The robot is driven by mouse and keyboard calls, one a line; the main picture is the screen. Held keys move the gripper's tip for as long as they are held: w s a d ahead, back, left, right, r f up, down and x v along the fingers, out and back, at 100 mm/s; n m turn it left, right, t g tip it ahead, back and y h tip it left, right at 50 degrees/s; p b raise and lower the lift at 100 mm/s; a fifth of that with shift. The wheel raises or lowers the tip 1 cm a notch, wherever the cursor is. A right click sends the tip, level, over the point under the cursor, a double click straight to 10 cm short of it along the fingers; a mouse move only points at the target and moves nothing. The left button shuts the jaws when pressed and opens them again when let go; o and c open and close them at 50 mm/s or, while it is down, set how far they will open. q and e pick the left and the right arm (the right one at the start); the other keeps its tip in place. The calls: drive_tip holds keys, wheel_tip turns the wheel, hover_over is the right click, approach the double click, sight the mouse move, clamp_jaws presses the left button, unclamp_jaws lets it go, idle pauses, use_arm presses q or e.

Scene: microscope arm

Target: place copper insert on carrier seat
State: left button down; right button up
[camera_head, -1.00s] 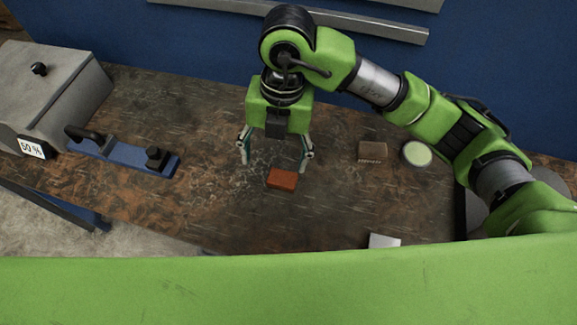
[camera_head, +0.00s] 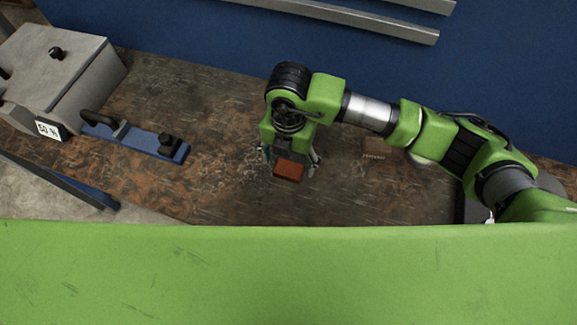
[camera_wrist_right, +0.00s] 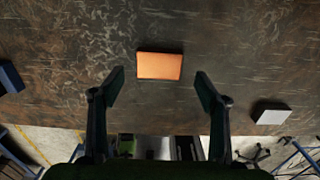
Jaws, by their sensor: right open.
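The copper insert (camera_head: 289,170), an orange-red block, lies on the worn dark table. My right gripper (camera_head: 291,159) is over it, with one finger on each side in the head view. In the right wrist view the insert (camera_wrist_right: 160,66) shows between and a little beyond the open fingertips (camera_wrist_right: 160,80), touching neither. I cannot tell for sure which thing is the carrier seat; a blue fixture (camera_head: 148,146) with black handles stands at the left of the table. My left gripper is not in view.
A grey box (camera_head: 75,65) with a "50 %" label stands at the far left. A pale block (camera_wrist_right: 271,114) shows in the wrist view. Table between fixture and insert is clear.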

sight(288, 168)
drive_tip(key=shift+w+f+p, duration=0.2)
drive_tip(key=shift+f+p, duration=0.2)
drive_tip(key=shift+f, duration=1.3)
drive_tip(key=c, duration=1.9)
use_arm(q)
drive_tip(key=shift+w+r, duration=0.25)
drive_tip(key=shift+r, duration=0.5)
use_arm(e)
drive_tip(key=shift+r, duration=0.1)
drive_tip(key=shift+w+r, duration=0.1)
